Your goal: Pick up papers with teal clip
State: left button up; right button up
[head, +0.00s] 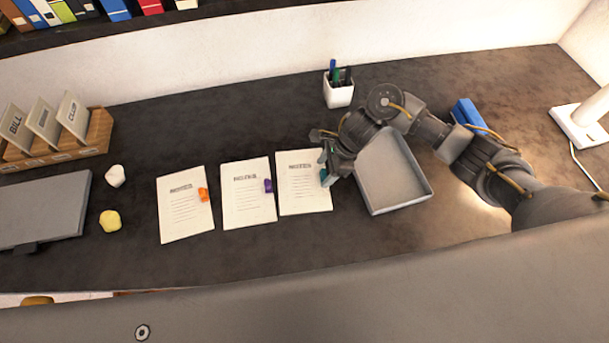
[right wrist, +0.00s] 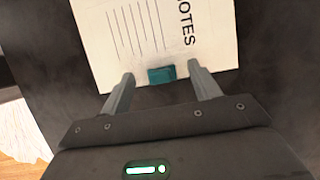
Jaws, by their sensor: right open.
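Three stacks of papers lie in a row on the dark desk. The papers with the teal clip (head: 303,185) are the rightmost, and they fill the top of the right wrist view (right wrist: 150,40). The teal clip (right wrist: 161,75) sits on their edge; in the head view my gripper largely covers it. My right gripper (right wrist: 160,83) is open, its fingers on either side of the clip, with nothing held. It also shows over the right edge of those papers in the head view (head: 328,172). My left gripper is not in view.
Papers with an orange clip (head: 182,205) and papers with a purple clip (head: 247,195) lie to the left. An empty grey tray (head: 425,190) stands just right, under my right arm. A pen cup (head: 338,95) stands behind. White and yellow crumpled balls (head: 110,221) lie at left.

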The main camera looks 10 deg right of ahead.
jog(key=shift+a+f, duration=0.25)
jog(key=shift+f, duration=0.4)
jog(key=c, duration=1.1)
jog(key=shift+r, duration=0.15)
jog(key=shift+r, duration=0.2)
notch_tip(320, 180, up, 2)
jog(key=shift+r+b, duration=0.25)
jog(key=shift+b, duration=0.75)
jog(key=s+r, duration=0.3)
jog(key=s, duration=0.1)
jog(key=s+d+r, duration=0.1)
jog(key=s+r, duration=0.2)
jog(key=s, duration=0.2)
jog(key=s+r, duration=0.4)
jog(key=s, duration=0.1)
jog(key=shift+d, duration=0.25)
jog(key=shift+w+d+f, duration=0.1)
jog(key=shift+f, duration=0.05)
